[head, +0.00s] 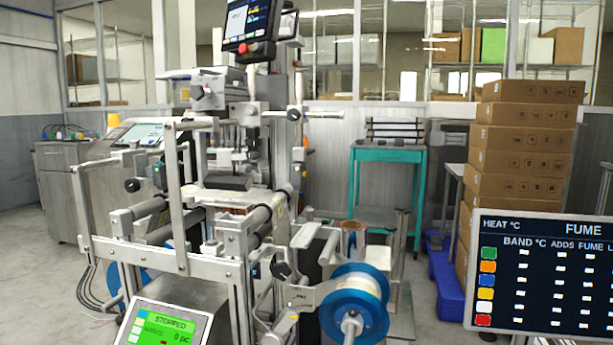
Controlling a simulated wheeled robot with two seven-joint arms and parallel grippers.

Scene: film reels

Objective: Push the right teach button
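A large grey reel-fed machine (235,240) with rollers and rails fills the left and middle of the head view. A blue-rimmed film reel (355,303) sits at its front right. A small panel (163,325) at the bottom shows a green "STOPPED" screen. A dark touch screen (250,18) with a red knob below it is mounted at the top. I cannot make out any button labelled teach. Neither of my grippers is in view.
A dark "FUME" panel (545,270) with coloured squares stands close at the lower right. Stacked cardboard boxes (520,150) rise behind it, near a blue pallet (447,290). A teal cart (388,153) stands behind the machine. Grey floor shows at the far left.

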